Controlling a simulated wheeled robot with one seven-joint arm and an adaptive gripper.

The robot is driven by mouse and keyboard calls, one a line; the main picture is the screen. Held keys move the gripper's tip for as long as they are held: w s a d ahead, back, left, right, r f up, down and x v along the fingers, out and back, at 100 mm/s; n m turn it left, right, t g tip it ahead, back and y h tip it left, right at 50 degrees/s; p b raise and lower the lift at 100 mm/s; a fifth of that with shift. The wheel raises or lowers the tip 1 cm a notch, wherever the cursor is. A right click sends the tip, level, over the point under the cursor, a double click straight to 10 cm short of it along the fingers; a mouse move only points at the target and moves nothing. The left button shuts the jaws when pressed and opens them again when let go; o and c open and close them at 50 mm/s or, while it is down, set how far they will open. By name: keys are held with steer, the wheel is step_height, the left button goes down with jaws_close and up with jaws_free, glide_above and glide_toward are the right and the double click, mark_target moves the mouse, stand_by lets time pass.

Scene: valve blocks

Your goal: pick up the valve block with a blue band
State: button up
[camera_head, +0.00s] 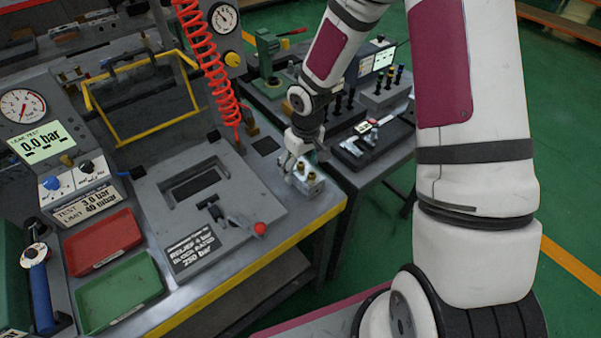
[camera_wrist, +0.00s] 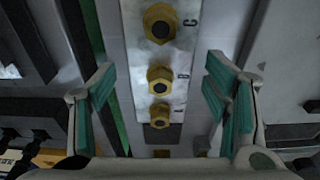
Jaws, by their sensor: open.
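A pale metal valve block (camera_head: 306,180) with brass fittings stands at the right end of the workbench. In the wrist view the block (camera_wrist: 144,97) shows its face with three brass fittings in a row and a letter C. I see no blue band on its visible faces. My gripper (camera_head: 295,160) is over this block in the head view and partly hides it. In the wrist view my gripper (camera_wrist: 161,92) is open, with its green-padded fingers on either side of the block and gaps to both sides.
A dark fixture (camera_head: 350,153) with a small pale part on it stands on the side table to the right. Left of the block are a test plate with a red-knobbed lever (camera_head: 259,228), a red tray (camera_head: 102,242) and a green tray (camera_head: 119,291). A red coiled hose (camera_head: 207,65) hangs near my gripper.

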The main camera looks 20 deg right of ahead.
steer(key=shift+f, duration=0.15)
jaws_close()
steer(key=shift+w, duration=0.1)
